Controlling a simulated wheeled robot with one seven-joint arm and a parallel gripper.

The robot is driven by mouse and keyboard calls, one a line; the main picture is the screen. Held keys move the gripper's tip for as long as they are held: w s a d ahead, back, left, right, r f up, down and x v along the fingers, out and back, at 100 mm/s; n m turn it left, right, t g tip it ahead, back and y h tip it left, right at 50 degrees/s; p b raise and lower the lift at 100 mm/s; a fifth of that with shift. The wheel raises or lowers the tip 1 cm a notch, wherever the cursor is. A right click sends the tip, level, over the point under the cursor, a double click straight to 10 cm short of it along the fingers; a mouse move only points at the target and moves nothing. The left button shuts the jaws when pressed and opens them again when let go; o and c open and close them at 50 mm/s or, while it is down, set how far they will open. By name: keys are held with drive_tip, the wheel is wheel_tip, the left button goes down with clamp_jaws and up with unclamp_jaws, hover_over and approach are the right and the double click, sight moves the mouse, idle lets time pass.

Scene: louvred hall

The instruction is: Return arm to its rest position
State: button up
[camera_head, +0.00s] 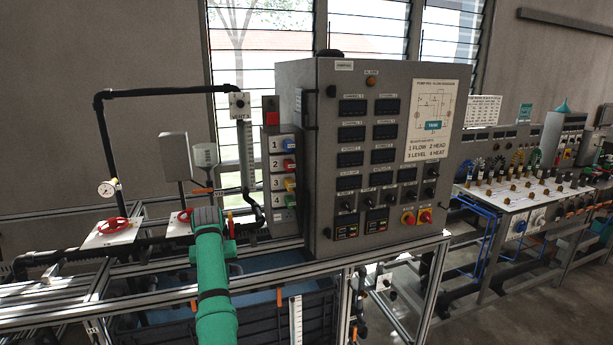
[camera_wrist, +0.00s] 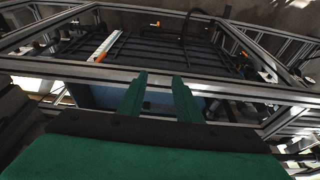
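My gripper (camera_wrist: 159,76) shows in the wrist view as two green fingers with a clear gap between them and nothing held. The fingers point toward an aluminium frame rail (camera_wrist: 225,88) with a blue surface below it. I cannot tell whether they touch the rail. In the head view my green arm (camera_head: 214,285) reaches up from the bottom edge, in front of the bench frame and left of the grey control cabinet (camera_head: 290,175). My fingers cannot be made out in that view.
Red handwheels (camera_head: 113,225), black pipes with a gauge (camera_head: 108,188) and a numbered button column (camera_head: 283,165) stand close around the arm. A second bench (camera_head: 540,195) with cables is at the right. Bare floor (camera_head: 500,325) shows at the lower right.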

drive_tip(key=s+d+f+t, duration=0.1)
drive_tip(key=s+d+f, duration=0.15)
drive_tip(key=f, duration=1.05)
drive_tip(key=s+d+f+t, duration=0.2)
drive_tip(key=d+f, duration=0.2)
drive_tip(key=f, duration=0.9)
drive_tip(key=s+d+f+m+t, duration=0.1)
drive_tip(key=s+d+f, duration=0.4)
drive_tip(key=s+f, duration=0.4)
drive_tip(key=s+d+f+m+t, duration=0.15)
drive_tip(key=s+d+f, duration=0.4)
drive_tip(key=s, duration=0.55)
drive_tip(key=s+d+r+t, duration=0.2)
drive_tip(key=s+d+r, duration=0.15)
drive_tip(key=s, duration=0.85)
drive_tip(key=s+d+r+t, duration=0.2)
drive_tip(key=s+d, duration=0.2)
drive_tip(key=s, duration=0.9)
drive_tip(key=s+d+r+t, duration=0.1)
drive_tip(key=s+r, duration=0.7)
drive_tip(key=r, duration=0.2)
drive_tip(key=s+d+r+t+h, duration=0.1)
drive_tip(key=s+d+r, duration=0.1)
drive_tip(key=s+r, duration=0.6)
wheel_tip(320, 180, up, 4)
drive_tip(key=shift+f+m+t, duration=0.25)
drive_tip(key=shift+m+t, duration=0.1)
drive_tip(key=shift+m, duration=0.1)
